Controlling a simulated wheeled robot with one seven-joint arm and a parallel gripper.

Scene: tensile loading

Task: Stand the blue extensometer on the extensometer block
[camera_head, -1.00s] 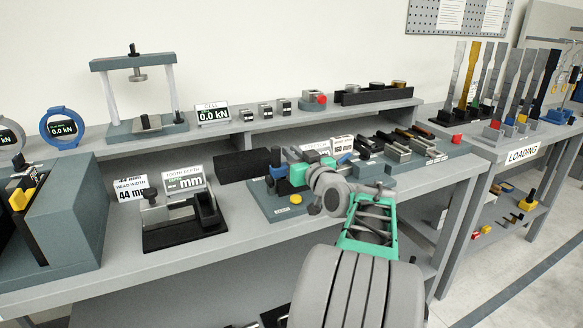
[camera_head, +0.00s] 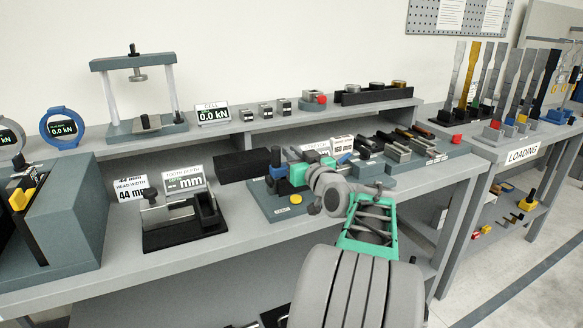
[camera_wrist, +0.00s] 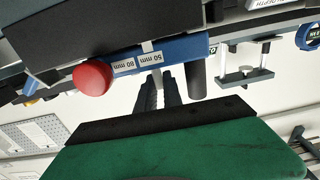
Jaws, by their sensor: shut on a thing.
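In the wrist view the blue extensometer (camera_wrist: 190,47) is a long blue bar with 50 mm and 80 mm labels and a red knob at its left end. My gripper (camera_wrist: 160,88) is shut on it, with dark fingers meeting the bar near its middle. My arm hides much of this area. I cannot tell which part is the extensometer block, or whether the extensometer touches it.
A black bar (camera_head: 243,166) lies just left of the base plate. A tooth-depth gauge (camera_head: 180,225) stands further left on the bench. Metal grips (camera_head: 395,148) stand in a row to the right. A raised shelf (camera_head: 250,124) runs behind. Bare bench lies in front of the plate.

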